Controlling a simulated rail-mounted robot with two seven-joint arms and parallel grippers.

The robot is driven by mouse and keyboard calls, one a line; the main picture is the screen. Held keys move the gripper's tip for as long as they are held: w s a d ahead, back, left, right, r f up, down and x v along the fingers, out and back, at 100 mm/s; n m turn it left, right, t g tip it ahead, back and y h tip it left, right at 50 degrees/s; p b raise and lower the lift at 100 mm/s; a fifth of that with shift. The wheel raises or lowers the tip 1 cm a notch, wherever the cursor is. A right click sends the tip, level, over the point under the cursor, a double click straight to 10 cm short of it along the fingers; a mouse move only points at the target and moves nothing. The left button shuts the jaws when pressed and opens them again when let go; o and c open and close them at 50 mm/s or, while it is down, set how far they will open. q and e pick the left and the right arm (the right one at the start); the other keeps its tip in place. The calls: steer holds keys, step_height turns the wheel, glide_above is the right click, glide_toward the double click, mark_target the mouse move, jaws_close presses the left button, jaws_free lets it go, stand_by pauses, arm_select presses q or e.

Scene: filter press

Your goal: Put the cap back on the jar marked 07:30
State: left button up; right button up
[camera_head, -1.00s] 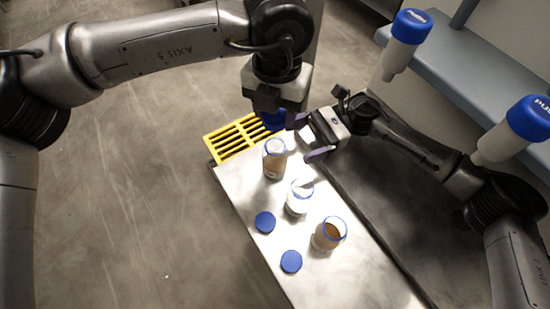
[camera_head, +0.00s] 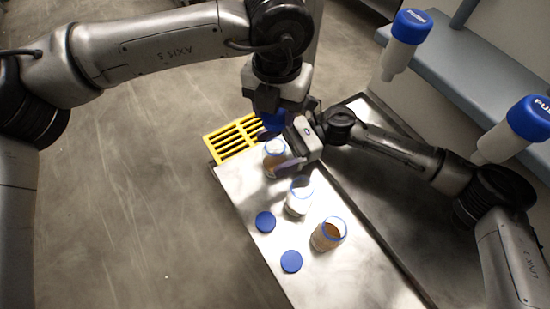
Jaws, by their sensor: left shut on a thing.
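My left gripper (camera_head: 269,112) is shut on a blue cap (camera_head: 272,122), held above the far end of the bench beside the far jar. The far jar (camera_head: 272,150) has brownish contents, a blue ring at its neck and no cap; it stands upright. My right gripper (camera_head: 283,152) is at this jar, one finger crossing its near side. Its other finger is hidden, so its opening is unclear. A jar with white contents (camera_head: 298,198) and a jar with brown contents (camera_head: 327,235) stand open nearer. I cannot read the marking 07:30 on any jar.
Two blue caps (camera_head: 265,222) (camera_head: 291,261) lie on the metal bench (camera_head: 246,196) left of the nearer jars. A yellow slatted grate (camera_head: 232,138) is beyond the bench's far end. Blue-capped white dispensers (camera_head: 405,42) (camera_head: 515,128) are at right.

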steer(key=c, duration=1.3)
arm_select(q)
glide_above(278, 138)
steer(key=shift+s+a+f, duration=0.1)
steer(key=shift+s+f, duration=0.1)
steer(key=shift+f, duration=1.05)
steer(key=shift+s+a+f, duration=0.1)
steer(key=shift+s+f, duration=0.05)
steer(key=shift+f, duration=1.1)
arm_select(e)
steer(key=shift+c, duration=0.2)
arm_select(q)
steer(key=shift+f, duration=0.9)
steer(key=shift+f, duration=0.6)
arm_select(e)
jaws_close()
arm_select(q)
steer(key=m, duration=0.6)
steer(key=shift+s+d, duration=0.15)
steer(key=shift+d, duration=0.05)
steer(key=m, duration=0.7)
steer(key=shift+s, duration=0.2)
